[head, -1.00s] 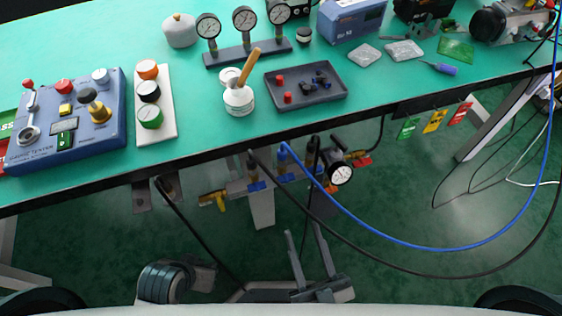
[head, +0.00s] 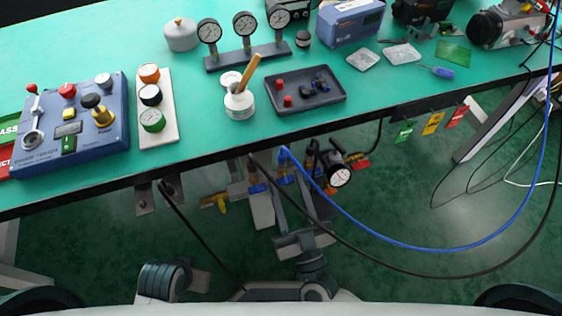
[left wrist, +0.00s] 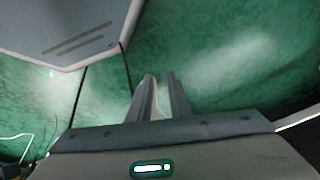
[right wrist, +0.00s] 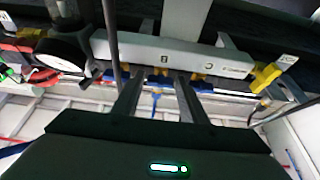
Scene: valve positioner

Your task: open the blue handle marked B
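Under the bench, a pale valve manifold (right wrist: 175,53) shows in the right wrist view, with a row of blue handles (right wrist: 201,79) along its lower side. Its small labels are too blurred to tell which handle is B. In the head view, blue handles (head: 257,188) show below the bench edge, partly behind hoses and my fingers. My right gripper (head: 280,172) reaches up to the manifold. In the right wrist view its fingers (right wrist: 160,80) are apart, with a blue handle (right wrist: 161,76) in line with the gap; contact is unclear. My left gripper (left wrist: 161,78) is narrowly open and empty, away from the manifold.
A yellow handle (head: 215,202) is left of the manifold and a black-rimmed gauge (head: 339,176) is right. A blue hose (head: 400,243) and black hoses hang in front. The bench edge (head: 200,167) is above. Coloured tags (head: 432,124) hang at right.

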